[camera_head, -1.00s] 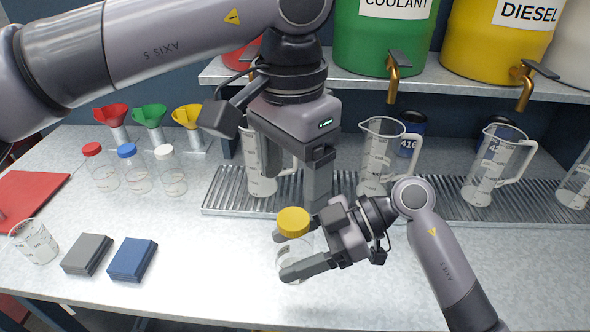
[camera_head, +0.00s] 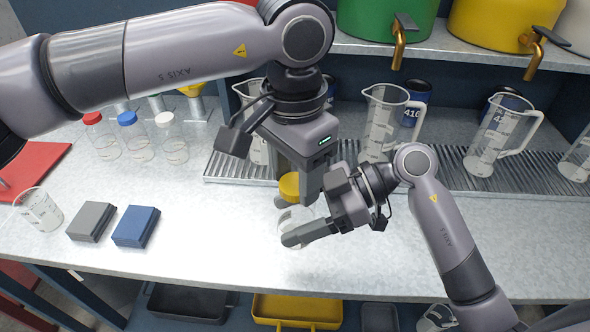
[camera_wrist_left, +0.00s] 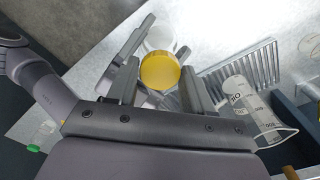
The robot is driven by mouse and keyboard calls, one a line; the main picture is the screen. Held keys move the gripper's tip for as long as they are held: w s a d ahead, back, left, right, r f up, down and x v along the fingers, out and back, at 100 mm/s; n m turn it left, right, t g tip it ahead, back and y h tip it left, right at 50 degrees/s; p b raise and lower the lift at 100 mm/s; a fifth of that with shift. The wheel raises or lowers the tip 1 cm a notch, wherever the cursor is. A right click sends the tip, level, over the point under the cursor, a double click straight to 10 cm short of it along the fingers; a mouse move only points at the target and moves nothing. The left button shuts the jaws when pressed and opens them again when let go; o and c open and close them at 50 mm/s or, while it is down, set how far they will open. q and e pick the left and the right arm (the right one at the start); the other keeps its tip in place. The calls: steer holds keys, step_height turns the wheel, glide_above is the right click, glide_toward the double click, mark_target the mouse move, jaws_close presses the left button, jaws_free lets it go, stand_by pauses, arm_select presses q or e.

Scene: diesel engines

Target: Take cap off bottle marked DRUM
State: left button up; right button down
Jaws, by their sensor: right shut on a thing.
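A clear bottle (camera_head: 292,219) with a yellow cap (camera_head: 289,187) stands upright in the grasp of my right gripper (camera_head: 291,220), which is shut on its body. No DRUM marking can be read on it. My left gripper (camera_head: 299,184) points down from above, with its fingers at the height of the cap. In the left wrist view the yellow cap (camera_wrist_left: 160,71) lies between the two spread fingers of my left gripper (camera_wrist_left: 158,85), with gaps beside it, so the gripper is open. Part of the cap and bottle is hidden by the fingers in the head view.
Bottles with red (camera_head: 91,118), blue (camera_head: 127,118) and white (camera_head: 164,118) caps stand at the left. Glass jugs (camera_head: 388,124) stand at the drip grate (camera_head: 450,180). A beaker (camera_head: 38,208) and grey (camera_head: 90,221) and blue (camera_head: 136,226) blocks lie front left.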

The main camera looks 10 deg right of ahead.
arm_select(q)
steer(key=shift+c, duration=0.3)
steer(key=n, duration=0.5)
steer(key=shift+n, duration=0.4)
steer(key=n, duration=0.4)
steer(key=shift+n, duration=0.3)
steer(key=n, duration=0.4)
steer(key=shift+r+n, duration=0.1)
steer(key=shift+n, duration=0.3)
steer(key=n, duration=0.4)
steer(key=shift+n, duration=0.4)
steer(key=n, duration=0.4)
steer(key=shift+n, duration=0.3)
steer(key=n, duration=0.4)
steer(key=shift+n, duration=0.4)
steer(key=n, duration=0.4)
steer(key=shift+n, duration=0.4)
steer(key=n, duration=0.3)
